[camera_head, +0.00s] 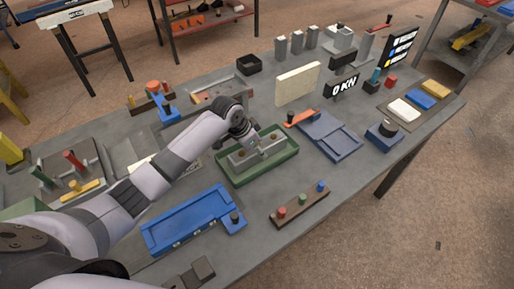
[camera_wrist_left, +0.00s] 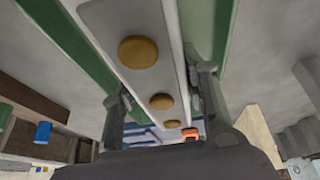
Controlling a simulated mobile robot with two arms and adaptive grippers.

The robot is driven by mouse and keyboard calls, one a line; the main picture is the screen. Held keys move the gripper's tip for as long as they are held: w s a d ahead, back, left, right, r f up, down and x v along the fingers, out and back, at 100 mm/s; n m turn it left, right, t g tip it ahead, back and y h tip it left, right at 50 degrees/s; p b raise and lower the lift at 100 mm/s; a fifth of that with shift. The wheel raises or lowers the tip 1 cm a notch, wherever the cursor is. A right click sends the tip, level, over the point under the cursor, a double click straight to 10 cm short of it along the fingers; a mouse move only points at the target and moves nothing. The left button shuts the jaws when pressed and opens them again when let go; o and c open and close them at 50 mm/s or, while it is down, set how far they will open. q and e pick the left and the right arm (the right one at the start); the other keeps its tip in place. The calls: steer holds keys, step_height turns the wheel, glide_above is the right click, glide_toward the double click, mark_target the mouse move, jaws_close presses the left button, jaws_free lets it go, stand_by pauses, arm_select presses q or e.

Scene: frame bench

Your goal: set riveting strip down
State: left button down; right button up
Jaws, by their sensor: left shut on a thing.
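The riveting strip (camera_head: 270,148) is a pale grey bar with brass-coloured round rivets, seen at the green tray (camera_head: 262,174) in the middle of the bench. My left gripper (camera_head: 248,143) is over the tray and shut on the strip. In the left wrist view, the strip (camera_wrist_left: 150,80) runs between the two fingers of the left gripper (camera_wrist_left: 160,92). Several rivets show along it, with green tray walls (camera_wrist_left: 217,30) on both sides. I cannot tell whether the strip touches the tray floor. My right gripper is not in view.
A blue tray (camera_head: 185,222) lies in front, and a brown block with coloured knobs (camera_head: 300,207) stands front right. A blue-grey plate (camera_head: 328,135) and a cream upright panel (camera_head: 298,84) are close to the green tray. Bare bench shows between them.

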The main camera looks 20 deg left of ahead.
arm_select(q)
steer(key=c, duration=0.9)
jaws_free()
steer(key=shift+c, duration=0.2)
steer(key=b+v, duration=0.1)
steer(key=v, duration=1.1)
steer(key=shift+r, duration=0.1)
